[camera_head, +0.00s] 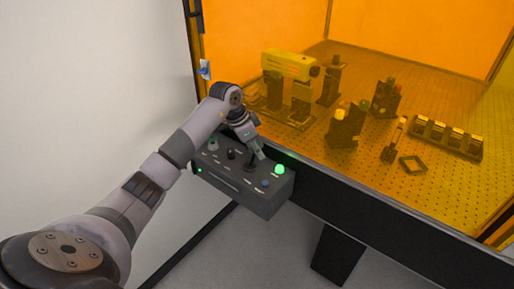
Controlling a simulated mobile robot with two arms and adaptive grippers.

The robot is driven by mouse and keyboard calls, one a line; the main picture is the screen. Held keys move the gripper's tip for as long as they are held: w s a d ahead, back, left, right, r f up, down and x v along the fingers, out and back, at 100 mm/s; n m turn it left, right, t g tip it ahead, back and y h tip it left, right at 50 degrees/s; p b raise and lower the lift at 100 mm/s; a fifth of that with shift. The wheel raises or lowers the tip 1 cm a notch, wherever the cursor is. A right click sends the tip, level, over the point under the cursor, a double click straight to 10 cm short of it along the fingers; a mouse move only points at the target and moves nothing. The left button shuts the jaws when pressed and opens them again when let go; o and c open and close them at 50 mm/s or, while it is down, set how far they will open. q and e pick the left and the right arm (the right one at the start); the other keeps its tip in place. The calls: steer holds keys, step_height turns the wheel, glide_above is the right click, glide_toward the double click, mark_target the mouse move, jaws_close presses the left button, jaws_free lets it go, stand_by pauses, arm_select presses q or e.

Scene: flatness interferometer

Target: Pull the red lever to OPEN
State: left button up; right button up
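A dark grey control box (240,186) is mounted at the front edge of the optical table. Its top carries a lit green dome (279,169), a blue button (265,183), a black knob (231,154) and a pale knob (213,144). My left gripper (260,154) points down over the middle of the box top, close beside a dark upright stalk (249,163). I cannot tell whether the gripper touches the stalk or how its fingers stand. No red lever can be made out; the gripper hides part of the panel. The panel lettering is too small to read. My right gripper is out of view.
Behind the box, an orange-tinted enclosure (400,60) covers a perforated table with a yellow-topped instrument (289,65), several mounts and a row of blocks (445,137). A black table edge (370,210) runs to the lower right. A pale wall (90,80) stands left.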

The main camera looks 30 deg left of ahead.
arm_select(q)
steer(key=shift+f, duration=0.15)
steer(key=shift+c, duration=0.2)
jaws_close()
stand_by(0.5)
